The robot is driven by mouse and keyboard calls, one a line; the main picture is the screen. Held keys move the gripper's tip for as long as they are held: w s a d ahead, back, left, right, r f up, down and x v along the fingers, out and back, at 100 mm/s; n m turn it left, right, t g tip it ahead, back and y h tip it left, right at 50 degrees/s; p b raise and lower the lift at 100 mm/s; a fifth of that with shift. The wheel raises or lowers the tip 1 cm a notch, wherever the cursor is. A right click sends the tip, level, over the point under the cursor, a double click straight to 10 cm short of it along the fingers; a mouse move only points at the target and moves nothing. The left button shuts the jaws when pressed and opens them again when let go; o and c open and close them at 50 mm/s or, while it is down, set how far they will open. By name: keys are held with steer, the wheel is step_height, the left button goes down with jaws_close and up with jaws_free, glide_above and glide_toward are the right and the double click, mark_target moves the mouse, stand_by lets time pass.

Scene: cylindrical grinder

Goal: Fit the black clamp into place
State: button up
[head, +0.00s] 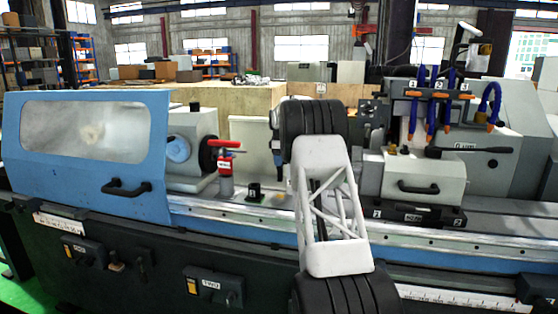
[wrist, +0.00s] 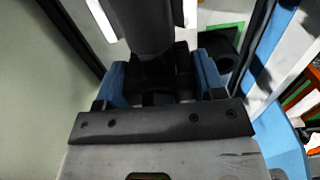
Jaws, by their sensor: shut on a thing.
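In the wrist view my gripper (wrist: 160,78) has its two blue fingers closed on a dark, black part, which I take to be the black clamp (wrist: 168,66). The fingers hide its sides, and its full shape is hard to make out in the dark. A dark grey cylindrical shape (wrist: 148,28) extends beyond it at the top of the picture; I cannot tell whether they touch. In the head view my arm stands in front of the machine's middle and hides the gripper tips and the held part.
The grinder has a blue guard with a window (head: 85,130), a grey headstock (head: 192,130) and a red-handled device (head: 226,165). A grey block with a black handle (head: 420,180) and blue hoses (head: 432,100) are at right.

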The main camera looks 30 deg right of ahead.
steer(key=shift+s+d, duration=0.35)
steer(key=o, duration=1.2)
steer(key=shift+o, duration=0.2)
steer(key=shift+r, duration=3.95)
steer(key=shift+a, duration=0.1)
